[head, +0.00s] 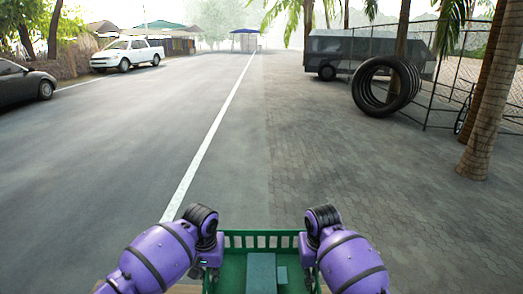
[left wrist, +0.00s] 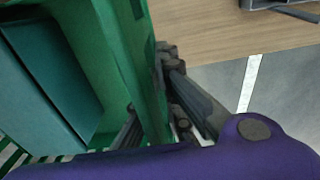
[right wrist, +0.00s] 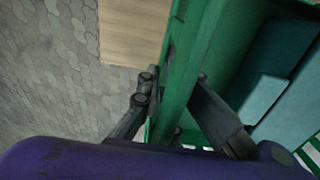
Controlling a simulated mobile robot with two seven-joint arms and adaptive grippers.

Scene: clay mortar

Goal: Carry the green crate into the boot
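The green crate (head: 233,241) is at the bottom middle of the head view, between my two arms, with teal box-like contents inside. My left gripper (head: 213,273) is at its left wall; in the left wrist view the fingers lie on both sides of the green wall (left wrist: 150,75). My right gripper (head: 309,278) is at its right wall; in the right wrist view the fingers pinch the green wall (right wrist: 182,75) from both sides. The crate's underside is hidden, so I cannot tell whether it rests on the wooden top. No open boot shows.
A wooden top (left wrist: 200,30) lies beside and below the crate. A dark car (head: 22,82) and a white pickup (head: 127,53) stand at the left. Tyres (head: 366,91), a dark trailer (head: 335,52) and palm trunks (head: 487,110) are at the right. Road and paving ahead are clear.

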